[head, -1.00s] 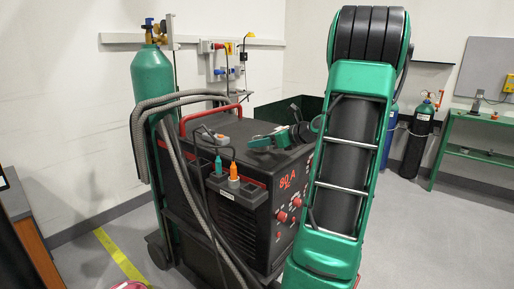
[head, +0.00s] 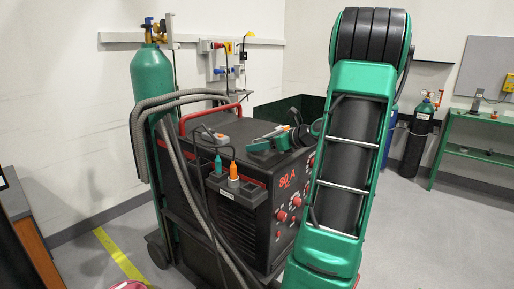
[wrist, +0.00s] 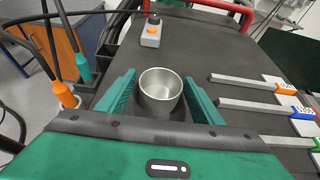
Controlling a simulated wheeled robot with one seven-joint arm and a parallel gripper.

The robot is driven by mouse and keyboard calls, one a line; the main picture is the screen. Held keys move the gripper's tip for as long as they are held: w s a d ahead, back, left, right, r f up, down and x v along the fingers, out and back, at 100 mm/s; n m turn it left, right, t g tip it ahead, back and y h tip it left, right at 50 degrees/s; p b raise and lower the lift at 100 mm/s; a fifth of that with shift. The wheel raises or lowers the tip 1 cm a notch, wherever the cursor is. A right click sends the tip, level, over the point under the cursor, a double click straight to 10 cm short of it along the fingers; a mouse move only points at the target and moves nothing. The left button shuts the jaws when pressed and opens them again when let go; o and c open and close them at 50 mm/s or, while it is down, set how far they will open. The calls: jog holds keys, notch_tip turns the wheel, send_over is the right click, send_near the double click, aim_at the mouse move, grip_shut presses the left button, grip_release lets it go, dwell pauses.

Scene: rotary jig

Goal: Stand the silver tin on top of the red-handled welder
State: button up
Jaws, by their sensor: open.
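The silver tin (wrist: 160,92) is a small open metal cup. It stands upright on the dark flat top of the red-handled welder (wrist: 215,50), in the middle of the wrist view. My gripper (wrist: 160,98) is open, with one green finger on each side of the tin and a visible gap on both sides. In the head view the welder (head: 220,225) is a large black box with a red handle bar at the back left. My gripper (head: 268,143) is low over its top there, and the tin cannot be made out.
A small grey box with an orange button (wrist: 151,33) lies on the welder top. Several grey bars with coloured labels (wrist: 255,106) are at the right of the wrist view. Orange (head: 234,170) and teal plugs rise from the welder's front edge. Hoses and a green gas cylinder (head: 152,80) stand left.

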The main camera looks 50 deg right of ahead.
jog(key=v, duration=1.1)
jog(key=shift+s+r, duration=0.1)
jog(key=shift+s, duration=0.3)
